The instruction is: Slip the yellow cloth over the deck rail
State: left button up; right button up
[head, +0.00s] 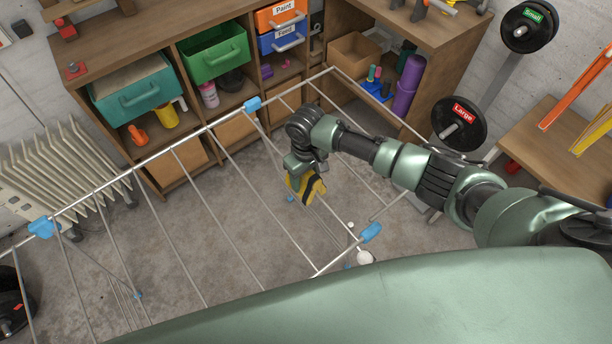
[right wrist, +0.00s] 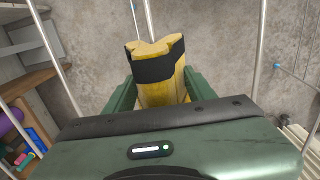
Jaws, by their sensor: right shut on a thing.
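My right gripper (head: 303,172) is shut on the yellow cloth (head: 306,188), which has a dark band. The cloth hangs bunched below the gripper, among the thin bars of a metal drying rack (head: 172,148). In the right wrist view the cloth (right wrist: 160,92) sits folded between the two green fingers (right wrist: 158,84), its yellow end sticking out past the dark band. Rack bars pass on both sides of it there. I cannot tell whether the cloth touches a bar, or which bar is the deck rail. My left gripper is not in view.
A wooden shelf unit (head: 160,28) with coloured bins stands behind the rack. A white radiator (head: 62,165) is at left. Weight plates (head: 458,122) and a wooden bench (head: 545,130) are at right. Blue joints (head: 371,232) sit on the rack. Concrete floor shows between bars.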

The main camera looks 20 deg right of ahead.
aim_at(306, 184)
jog(key=shift+f+b, duration=0.9)
jog(key=shift+f, duration=0.75)
jog(key=o, duration=1.7)
jog(key=shift+o, duration=0.2)
notch_tip(306, 184, up, 8)
jog(key=shift+f, duration=0.1)
jog(key=shift+s, duration=0.1)
